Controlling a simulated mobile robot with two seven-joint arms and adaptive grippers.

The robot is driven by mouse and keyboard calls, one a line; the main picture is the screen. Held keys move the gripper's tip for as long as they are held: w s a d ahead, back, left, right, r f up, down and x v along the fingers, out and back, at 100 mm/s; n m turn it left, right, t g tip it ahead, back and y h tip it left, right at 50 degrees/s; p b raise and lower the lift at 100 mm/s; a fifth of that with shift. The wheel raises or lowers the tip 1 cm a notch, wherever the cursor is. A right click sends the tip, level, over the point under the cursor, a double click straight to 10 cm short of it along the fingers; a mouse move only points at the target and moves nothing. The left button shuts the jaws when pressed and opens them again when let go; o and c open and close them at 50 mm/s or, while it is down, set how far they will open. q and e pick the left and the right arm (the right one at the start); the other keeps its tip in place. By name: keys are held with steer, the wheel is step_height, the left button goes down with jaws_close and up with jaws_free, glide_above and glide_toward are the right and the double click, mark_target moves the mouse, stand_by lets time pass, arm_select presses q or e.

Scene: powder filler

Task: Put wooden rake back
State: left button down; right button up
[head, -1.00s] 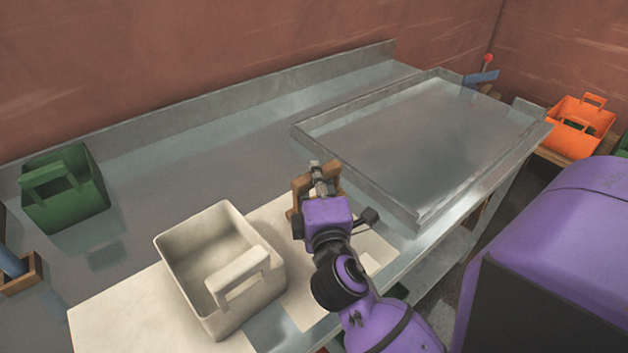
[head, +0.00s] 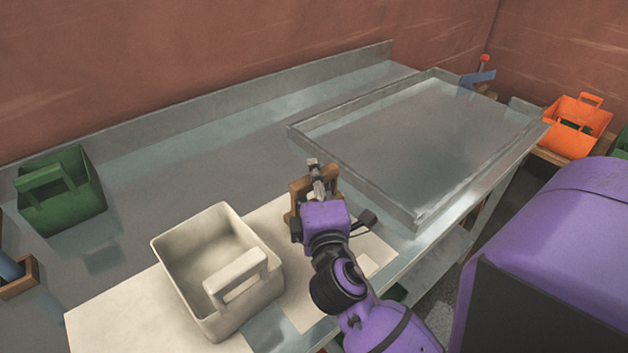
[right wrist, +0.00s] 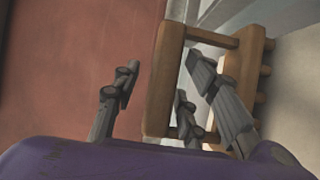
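The wooden rake (head: 297,190), a small brown frame with crossbars, is by the near left corner of the metal tray, partly hidden by my right gripper. In the right wrist view, its flat side piece (right wrist: 163,85) and several rungs show close up. My right gripper (head: 314,168) is at the rake. In the right wrist view, its fingers stand apart on either side of the side piece, with a gap showing between the left finger and the wood. Firm contact is not visible. My left gripper is out of view.
A cream basket (head: 190,255) stands just left of my right arm on a pale sheet (head: 105,320). A green basket (head: 62,205) is at the far left. The raised metal tray (head: 420,130) is on the right. The metal table (head: 200,165) is clear behind.

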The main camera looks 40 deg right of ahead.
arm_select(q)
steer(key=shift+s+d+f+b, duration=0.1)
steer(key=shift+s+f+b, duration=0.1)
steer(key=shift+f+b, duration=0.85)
arm_select(e)
steer(key=v, duration=1.2)
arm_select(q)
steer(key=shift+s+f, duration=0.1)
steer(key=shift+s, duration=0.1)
